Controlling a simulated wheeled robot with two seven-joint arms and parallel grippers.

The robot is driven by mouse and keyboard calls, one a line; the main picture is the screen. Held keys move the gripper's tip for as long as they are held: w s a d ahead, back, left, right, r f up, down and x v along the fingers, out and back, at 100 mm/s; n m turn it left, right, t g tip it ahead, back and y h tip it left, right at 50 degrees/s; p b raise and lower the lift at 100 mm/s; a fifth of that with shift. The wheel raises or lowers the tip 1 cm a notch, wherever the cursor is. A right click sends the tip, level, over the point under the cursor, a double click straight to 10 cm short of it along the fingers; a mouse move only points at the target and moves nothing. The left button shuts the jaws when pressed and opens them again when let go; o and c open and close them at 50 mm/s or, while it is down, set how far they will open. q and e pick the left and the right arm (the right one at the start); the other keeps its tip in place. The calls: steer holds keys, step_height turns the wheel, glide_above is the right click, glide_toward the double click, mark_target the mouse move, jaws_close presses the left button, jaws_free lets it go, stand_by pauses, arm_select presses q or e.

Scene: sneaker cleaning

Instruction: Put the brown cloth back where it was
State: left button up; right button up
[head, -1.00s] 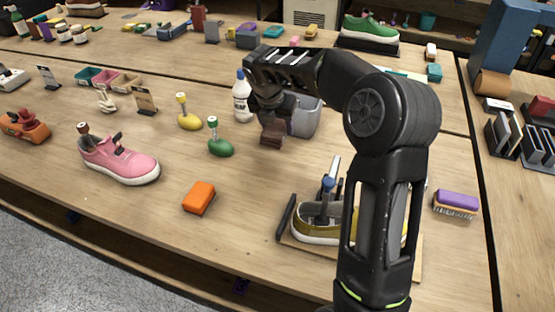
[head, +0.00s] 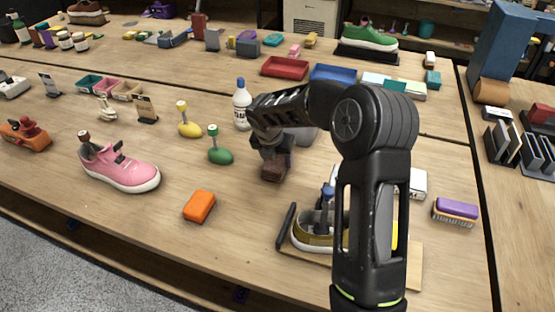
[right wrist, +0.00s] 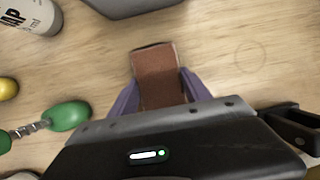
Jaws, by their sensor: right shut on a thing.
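The brown cloth (head: 273,172) is a small dark brown piece under my right gripper (head: 272,160), just in front of the grey bin. In the right wrist view the cloth (right wrist: 158,75) sits between the two purple-grey fingers of my right gripper (right wrist: 158,95), which are shut on it. The cloth is close to the wooden table; I cannot tell whether it touches. My left gripper is not in view.
A soap bottle (head: 242,105) and the grey bin (right wrist: 130,5) are close by. A green shoe tree (head: 221,156) and an orange sponge (head: 199,205) lie to the left. Bare table lies around the cloth.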

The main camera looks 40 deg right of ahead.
steer(key=shift+f, duration=0.3)
steer(key=shift+f, duration=0.15)
steer(key=o, duration=1.2)
steer(key=v, duration=1.2)
steer(key=shift+b, duration=0.35)
